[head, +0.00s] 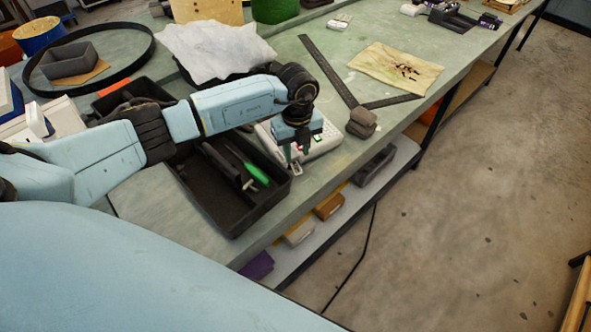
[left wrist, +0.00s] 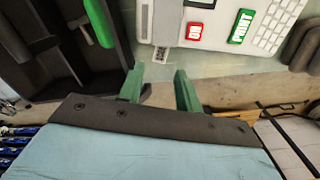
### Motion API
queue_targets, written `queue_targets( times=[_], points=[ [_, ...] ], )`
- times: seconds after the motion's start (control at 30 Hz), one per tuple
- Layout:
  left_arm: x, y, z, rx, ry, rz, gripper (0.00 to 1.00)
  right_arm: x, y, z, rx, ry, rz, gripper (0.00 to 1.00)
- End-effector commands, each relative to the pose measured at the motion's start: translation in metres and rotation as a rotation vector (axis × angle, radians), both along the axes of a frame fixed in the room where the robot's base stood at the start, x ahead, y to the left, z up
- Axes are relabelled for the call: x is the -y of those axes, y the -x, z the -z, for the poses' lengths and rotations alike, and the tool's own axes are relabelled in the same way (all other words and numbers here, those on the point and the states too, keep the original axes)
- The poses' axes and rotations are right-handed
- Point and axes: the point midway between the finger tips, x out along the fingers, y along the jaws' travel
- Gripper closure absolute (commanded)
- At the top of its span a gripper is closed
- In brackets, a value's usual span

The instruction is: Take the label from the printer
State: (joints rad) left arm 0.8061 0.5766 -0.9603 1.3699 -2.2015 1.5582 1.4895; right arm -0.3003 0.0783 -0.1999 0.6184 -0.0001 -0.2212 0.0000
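The label printer (head: 325,140) is a white box on the bench, with a keypad, a red button and a green PRINT button. It also shows at the top of the left wrist view (left wrist: 215,42). A small white label with a dark printed patch (left wrist: 160,54) shows at the printer's front edge; in the head view it is a tiny white piece (head: 297,168). My left gripper (head: 292,158) points down at that edge. Its two green fingers (left wrist: 158,80) are apart with nothing between them, just short of the label. My right gripper is out of view.
A black tray (head: 225,205) with a green-handled tool (head: 257,174) stands left of the printer. A grey block (head: 362,122) and a dark metal square (head: 328,70) lie to its right. The bench's front edge is close, with a lower shelf (head: 285,262) beneath.

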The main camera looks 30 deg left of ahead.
Motion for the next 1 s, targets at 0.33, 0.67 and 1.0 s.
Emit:
queue_targets(
  times=[0.33,0.67,1.0],
  points=[
    [0.0,0.0,0.039,0.0,0.0,0.0,0.65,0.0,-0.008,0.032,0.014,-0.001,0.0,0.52],
    [0.0,0.0,0.06,0.001,0.001,0.001,0.65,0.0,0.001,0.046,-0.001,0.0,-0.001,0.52],
    [0.0,0.0,0.06,0.001,0.001,0.001,0.72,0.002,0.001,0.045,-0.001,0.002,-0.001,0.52]
  ],
)
